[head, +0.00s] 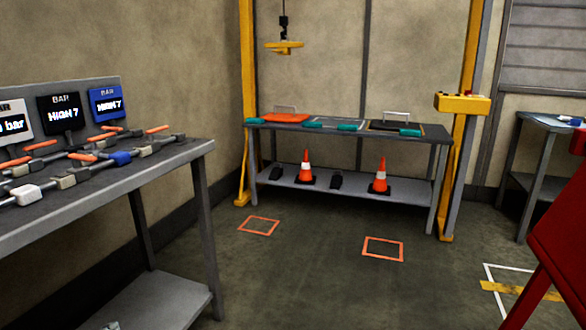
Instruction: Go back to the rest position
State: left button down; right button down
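Neither of my grippers shows in the head view, and no arm of mine can be made out. What they hold, if anything, is hidden. The task names no object of its own. A grey workbench (190,153) stands at the left with several tools with orange, blue and pale parts lying on it. Three display panels stand along its back, among them a blue one (107,104) and a black one (60,115).
A second bench (346,132) stands at the back under a yellow frame (468,110); two orange cones (306,168) sit on its lower shelf. A red structure (560,255) blocks the right edge. Orange squares (383,249) mark the floor. The middle floor is clear.

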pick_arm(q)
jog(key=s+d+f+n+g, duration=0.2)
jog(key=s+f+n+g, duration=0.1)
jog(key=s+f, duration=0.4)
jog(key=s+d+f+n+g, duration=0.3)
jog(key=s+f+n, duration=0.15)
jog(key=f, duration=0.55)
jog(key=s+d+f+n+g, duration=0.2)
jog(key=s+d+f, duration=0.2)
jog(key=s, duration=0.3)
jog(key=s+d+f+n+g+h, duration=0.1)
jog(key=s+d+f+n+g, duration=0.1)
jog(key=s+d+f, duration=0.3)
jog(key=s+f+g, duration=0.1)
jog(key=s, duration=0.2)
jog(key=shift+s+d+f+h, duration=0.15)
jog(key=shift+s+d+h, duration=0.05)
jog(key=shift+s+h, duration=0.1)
